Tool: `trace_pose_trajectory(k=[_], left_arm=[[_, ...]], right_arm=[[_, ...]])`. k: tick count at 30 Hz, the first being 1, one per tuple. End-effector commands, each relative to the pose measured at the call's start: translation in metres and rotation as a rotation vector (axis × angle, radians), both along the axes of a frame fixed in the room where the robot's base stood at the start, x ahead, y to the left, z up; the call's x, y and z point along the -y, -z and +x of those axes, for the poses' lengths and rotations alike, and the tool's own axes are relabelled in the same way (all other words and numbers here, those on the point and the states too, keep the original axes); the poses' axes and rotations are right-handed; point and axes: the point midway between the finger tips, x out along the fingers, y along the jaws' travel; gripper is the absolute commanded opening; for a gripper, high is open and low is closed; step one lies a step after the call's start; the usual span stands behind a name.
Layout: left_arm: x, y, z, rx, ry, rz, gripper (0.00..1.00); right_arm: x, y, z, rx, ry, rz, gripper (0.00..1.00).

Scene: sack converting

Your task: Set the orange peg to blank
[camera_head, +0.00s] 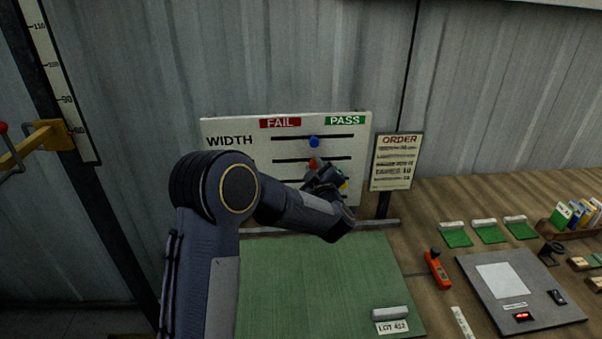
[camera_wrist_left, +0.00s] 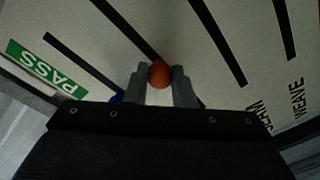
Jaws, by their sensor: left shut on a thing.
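The white board (camera_head: 236,162) stands upright at the back, with a red FAIL label (camera_head: 280,123), a green PASS label (camera_head: 345,120) and dark horizontal slots. The orange peg (camera_head: 314,163) is at the second slot, roughly midway between the FAIL and PASS columns. My left gripper (camera_head: 318,174) reaches the board there. In the left wrist view its fingers (camera_wrist_left: 160,86) are shut on the orange peg (camera_wrist_left: 159,73), one on each side. The arm hides the board's lower rows and row names in the head view. My right gripper is not in view.
A blue peg (camera_head: 314,142) sits on the top slot, just above the orange one. Green and yellow pegs show partly behind my gripper. An order sheet (camera_head: 397,161) stands right of the board. A green mat (camera_head: 300,285) lies below, and a grey plate (camera_head: 520,295) lies at right.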

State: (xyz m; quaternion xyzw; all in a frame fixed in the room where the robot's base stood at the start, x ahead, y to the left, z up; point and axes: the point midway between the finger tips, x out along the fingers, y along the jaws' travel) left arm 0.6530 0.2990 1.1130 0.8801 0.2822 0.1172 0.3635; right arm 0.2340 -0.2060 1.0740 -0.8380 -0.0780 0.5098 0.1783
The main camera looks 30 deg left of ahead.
Motion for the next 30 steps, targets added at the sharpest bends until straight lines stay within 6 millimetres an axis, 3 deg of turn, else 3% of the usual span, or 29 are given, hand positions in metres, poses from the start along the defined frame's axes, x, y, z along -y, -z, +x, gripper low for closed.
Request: trace_pose_trajectory(k=[7,8,13,23,30], left_arm=[[0.000,0.000,0.000,-0.002,-0.001,-0.001,0.00],[0.000,0.000,0.000,-0.002,-0.001,-0.001,0.25],[0.000,0.000,0.000,-0.001,-0.001,-0.001,0.45],[0.003,0.001,-0.004,-0.001,0.001,-0.002,0.45],[0.026,0.002,-0.035,0.000,0.004,-0.002,0.45]], right_arm=[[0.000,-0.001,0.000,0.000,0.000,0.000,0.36],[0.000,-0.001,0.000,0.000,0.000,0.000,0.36],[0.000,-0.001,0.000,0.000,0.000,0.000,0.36],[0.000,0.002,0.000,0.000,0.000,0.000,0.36],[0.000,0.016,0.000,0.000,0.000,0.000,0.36]])
